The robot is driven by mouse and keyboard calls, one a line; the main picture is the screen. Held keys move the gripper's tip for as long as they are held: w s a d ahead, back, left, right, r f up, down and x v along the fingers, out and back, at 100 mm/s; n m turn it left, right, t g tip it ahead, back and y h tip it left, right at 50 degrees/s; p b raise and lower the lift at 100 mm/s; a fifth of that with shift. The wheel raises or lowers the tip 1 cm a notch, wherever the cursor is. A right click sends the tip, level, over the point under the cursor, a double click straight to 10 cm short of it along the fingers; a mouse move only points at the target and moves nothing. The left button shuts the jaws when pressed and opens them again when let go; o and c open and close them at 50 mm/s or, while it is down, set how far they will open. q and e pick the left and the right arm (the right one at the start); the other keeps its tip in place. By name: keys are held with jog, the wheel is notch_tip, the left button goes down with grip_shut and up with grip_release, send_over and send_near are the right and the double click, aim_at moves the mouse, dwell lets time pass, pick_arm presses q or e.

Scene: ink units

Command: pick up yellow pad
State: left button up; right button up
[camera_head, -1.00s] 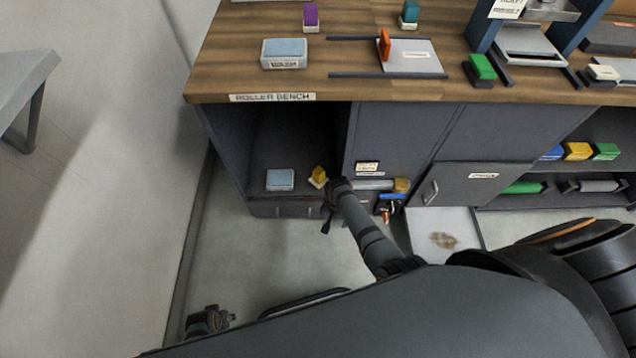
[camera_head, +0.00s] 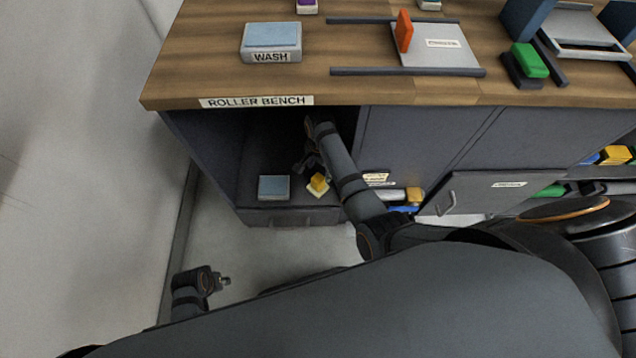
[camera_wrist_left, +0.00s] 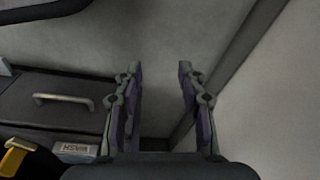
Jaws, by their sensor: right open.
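The yellow pad (camera_head: 319,182) is a small yellow block on a pale base. It sits on the lower shelf inside the open cabinet bay, near the front edge. My right gripper (camera_head: 309,163) is open and empty, inside the bay just above and behind the pad, apart from it as far as I can tell. My left gripper (camera_head: 224,281) is low over the floor at the left. In the left wrist view its two fingers (camera_wrist_left: 160,92) are spread with nothing between them. A yellow piece (camera_wrist_left: 13,158) shows at that view's left edge; I cannot tell whether it is the pad.
A blue-topped wash tray (camera_head: 274,187) stands left of the pad. The bench top (camera_head: 205,60) overhangs the bay. A cabinet door with a handle (camera_head: 448,203) stands at the right. The floor (camera_head: 250,245) before the bay is clear.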

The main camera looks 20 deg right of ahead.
aim_at(318, 178)
notch_tip(318, 178, down, 3)
jog(key=shift+f+b, duration=0.1)
jog(key=shift+b, duration=0.3)
jog(key=f+b, duration=0.1)
jog(key=f, duration=0.1)
jog(key=f+b, duration=0.2)
jog(key=shift+w+a+f, duration=0.1)
jog(key=shift+a+f, duration=0.1)
jog(key=shift+f, duration=0.35)
grip_shut()
pick_arm(q)
notch_tip(318, 178, up, 11)
jog(key=d, duration=0.3)
jog(key=shift+w+h, duration=0.15)
jog(key=shift+h, duration=0.15)
